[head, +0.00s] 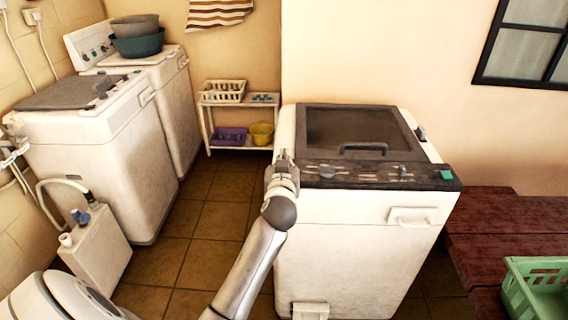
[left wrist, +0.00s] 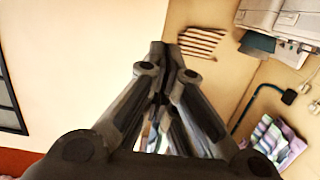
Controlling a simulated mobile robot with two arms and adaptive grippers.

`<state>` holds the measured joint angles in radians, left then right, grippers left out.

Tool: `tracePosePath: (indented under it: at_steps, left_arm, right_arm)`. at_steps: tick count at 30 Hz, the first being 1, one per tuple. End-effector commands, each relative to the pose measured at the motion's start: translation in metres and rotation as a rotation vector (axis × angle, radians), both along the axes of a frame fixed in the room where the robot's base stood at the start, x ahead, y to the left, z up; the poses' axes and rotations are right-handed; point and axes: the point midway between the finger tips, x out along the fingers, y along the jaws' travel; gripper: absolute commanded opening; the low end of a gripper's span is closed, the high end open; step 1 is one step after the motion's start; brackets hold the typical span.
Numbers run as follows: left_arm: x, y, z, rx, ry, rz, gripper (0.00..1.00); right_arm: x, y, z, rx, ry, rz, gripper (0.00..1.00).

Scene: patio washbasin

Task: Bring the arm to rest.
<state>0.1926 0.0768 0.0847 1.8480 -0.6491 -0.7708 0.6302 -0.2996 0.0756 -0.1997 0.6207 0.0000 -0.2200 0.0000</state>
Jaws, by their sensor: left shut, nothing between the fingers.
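My left arm comes in from the lower left in the head view, and its gripper (head: 283,157) points up in front of the left front corner of the white washing machine (head: 345,235). In the left wrist view the two fingers of the gripper (left wrist: 160,52) come together at their tips with nothing between them. The gripper is shut and empty. Whether it touches the machine's edge cannot be told. My right gripper is not in view.
Two more white washers (head: 90,150) stand at the left, with basins (head: 137,42) on the rear one. A small rack (head: 240,105) stands behind. A red-brown wooden bench (head: 500,225) with a green crate (head: 535,285) is at the right. Tiled floor (head: 205,225) is clear between the machines.

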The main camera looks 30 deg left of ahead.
Motion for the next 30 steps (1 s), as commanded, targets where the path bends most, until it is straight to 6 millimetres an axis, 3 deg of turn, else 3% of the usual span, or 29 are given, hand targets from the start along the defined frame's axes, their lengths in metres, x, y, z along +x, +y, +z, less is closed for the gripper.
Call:
tracePosePath:
  at_steps: [22, 26, 29, 30]
  left_arm:
    - [-0.005, -0.003, -0.002, 0.0, 0.008, -0.003, 0.0]
    - [-0.001, -0.012, -0.04, 0.003, 0.077, -0.039, 0.0]
    - [-0.001, -0.027, -0.101, 0.004, 0.183, -0.097, 0.0]
    - [-0.004, -0.035, -0.13, 0.003, 0.234, -0.126, 0.0]
  right_arm:
    - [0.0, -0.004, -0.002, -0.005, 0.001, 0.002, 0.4]
    - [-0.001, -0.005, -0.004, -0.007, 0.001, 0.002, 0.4]
    - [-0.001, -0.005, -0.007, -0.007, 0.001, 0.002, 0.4]
    - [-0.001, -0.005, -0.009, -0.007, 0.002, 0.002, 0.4]
